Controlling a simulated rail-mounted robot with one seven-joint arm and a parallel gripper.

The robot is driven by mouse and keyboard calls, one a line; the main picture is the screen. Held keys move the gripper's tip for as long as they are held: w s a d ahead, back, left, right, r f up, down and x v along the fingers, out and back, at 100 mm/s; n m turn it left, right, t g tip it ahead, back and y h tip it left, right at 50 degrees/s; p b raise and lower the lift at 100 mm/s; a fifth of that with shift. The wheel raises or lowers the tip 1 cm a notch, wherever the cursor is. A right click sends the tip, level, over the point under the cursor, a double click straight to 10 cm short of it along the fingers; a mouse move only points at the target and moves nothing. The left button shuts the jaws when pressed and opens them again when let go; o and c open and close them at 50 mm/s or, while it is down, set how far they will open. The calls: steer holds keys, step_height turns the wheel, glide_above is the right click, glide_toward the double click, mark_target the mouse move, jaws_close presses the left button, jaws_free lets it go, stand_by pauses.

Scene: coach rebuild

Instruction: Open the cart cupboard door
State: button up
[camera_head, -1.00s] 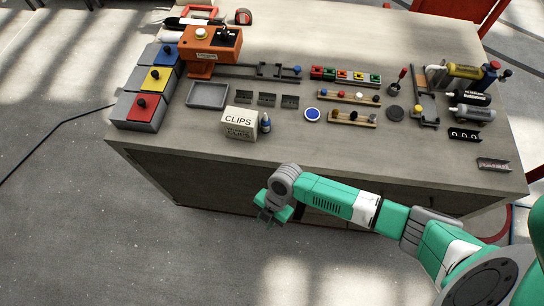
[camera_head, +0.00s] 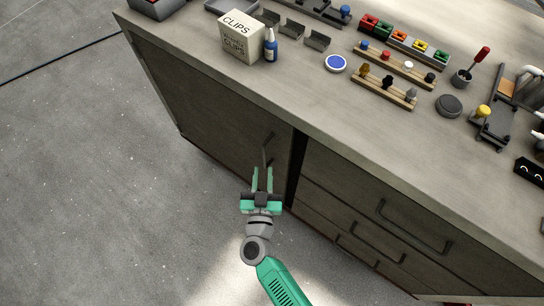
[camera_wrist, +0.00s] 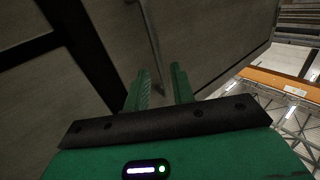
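The cart cupboard door (camera_head: 215,115) is the grey-brown panel at the left of the cart's front. A dark upright strip lies between it and the drawers; I cannot tell if the door stands slightly ajar. Its thin bar handle (camera_head: 268,146) is near the door's right side. My gripper (camera_head: 262,174) is at the handle's lower end, fingers pointing toward the door. In the wrist view the two green fingers (camera_wrist: 161,85) are apart, and the handle (camera_wrist: 149,35) runs down to the space between them. Contact with the handle cannot be made out.
Drawers with bar handles (camera_head: 415,228) fill the cart's front to the right. The worktop (camera_head: 300,75) above holds a CLIPS box (camera_head: 240,38), a blue bottle (camera_head: 270,46) and peg racks. The grey floor (camera_head: 90,150) left of the cart is clear.

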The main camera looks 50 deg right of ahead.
mark_target(264, 159)
steer(key=b+x, duration=0.2)
steer(key=x, duration=0.3)
steer(key=shift+f, duration=0.2)
steer(key=shift+w+d+r, duration=0.15)
steer(key=shift+w+d, duration=0.2)
steer(key=shift+d, duration=0.15)
steer(key=shift+c, duration=0.3)
jaws_close()
